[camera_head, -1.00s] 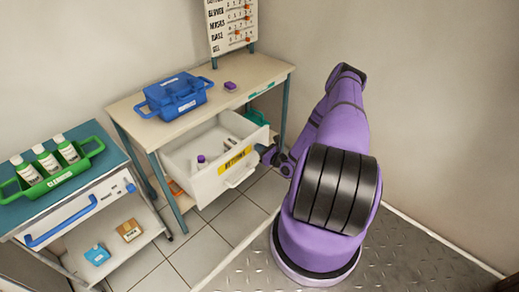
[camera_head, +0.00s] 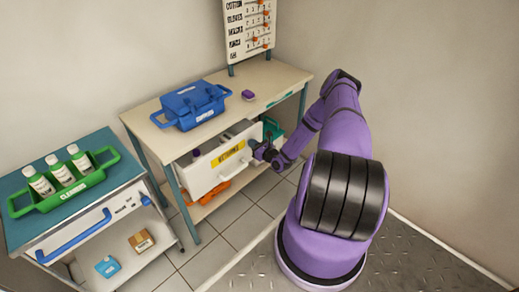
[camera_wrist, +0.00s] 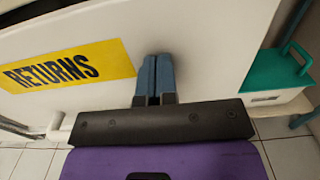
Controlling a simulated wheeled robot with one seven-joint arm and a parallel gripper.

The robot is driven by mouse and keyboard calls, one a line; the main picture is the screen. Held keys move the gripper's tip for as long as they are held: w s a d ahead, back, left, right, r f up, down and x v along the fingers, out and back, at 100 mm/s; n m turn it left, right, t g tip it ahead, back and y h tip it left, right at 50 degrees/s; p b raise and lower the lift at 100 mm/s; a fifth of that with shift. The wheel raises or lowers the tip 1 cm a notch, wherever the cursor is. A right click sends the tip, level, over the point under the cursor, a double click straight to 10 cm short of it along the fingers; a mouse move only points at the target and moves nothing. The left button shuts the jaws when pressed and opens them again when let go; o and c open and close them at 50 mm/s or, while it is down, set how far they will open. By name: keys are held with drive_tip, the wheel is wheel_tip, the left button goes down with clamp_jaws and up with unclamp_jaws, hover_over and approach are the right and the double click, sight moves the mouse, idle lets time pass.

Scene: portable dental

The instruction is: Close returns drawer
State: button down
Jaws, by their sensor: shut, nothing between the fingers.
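The returns drawer (camera_head: 208,177) is a white drawer under the wooden table, with a yellow label and a pale handle on its front. It stands partly open, with a gap at its top showing items inside. My gripper (camera_head: 262,152) is at the right part of the drawer front. In the wrist view the shut, empty fingers (camera_wrist: 156,76) point at the white front (camera_wrist: 215,45), just right of the yellow RETURNS label (camera_wrist: 65,67). They look to be touching it or very close.
A blue case (camera_head: 192,106) and a small purple item (camera_head: 248,95) are on the tabletop. A teal caddy (camera_wrist: 280,75) is right of the drawer, and orange items (camera_head: 205,194) lie below it. A cart with a green bottle carrier (camera_head: 65,190) stands left.

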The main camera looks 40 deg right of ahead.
drive_tip(key=w, duration=1)
drive_tip(key=shift+w+a+r, duration=0.15)
drive_tip(key=shift+a, duration=0.05)
